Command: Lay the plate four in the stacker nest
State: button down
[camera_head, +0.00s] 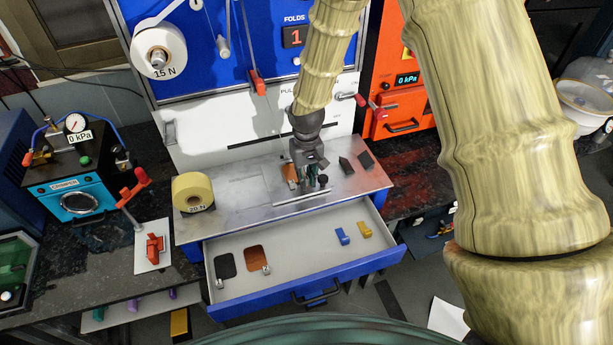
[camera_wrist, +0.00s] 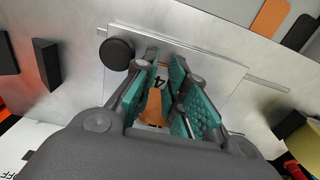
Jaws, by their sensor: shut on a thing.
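My gripper (camera_head: 308,182) is low over the metal worktop, with its teal fingers (camera_wrist: 168,95) closed around a small piece. A white tab marked 4 (camera_wrist: 160,82) and a copper-orange part of plate four (camera_wrist: 152,108) show between the fingers. Copper also shows at the left of my gripper in the head view (camera_head: 290,172). Beneath is a pale square base (camera_wrist: 212,68), apparently the stacker nest, with a round black knob (camera_wrist: 117,53) near its corner. The fingers hide most of the plate, so I cannot tell whether it touches the base.
An open drawer (camera_head: 300,255) in front holds a black plate (camera_head: 225,266), a copper plate (camera_head: 257,259) and small blue and yellow blocks. A yellow 20 N roll (camera_head: 193,192) stands left on the worktop (camera_head: 240,190). Dark blocks (camera_head: 346,166) stand to the right.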

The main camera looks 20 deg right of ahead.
jog(key=c, duration=1.4)
grip_release()
jog(key=shift+o, duration=0.2)
jog(key=shift+r, duration=0.1)
notch_tip(320, 180, up, 12)
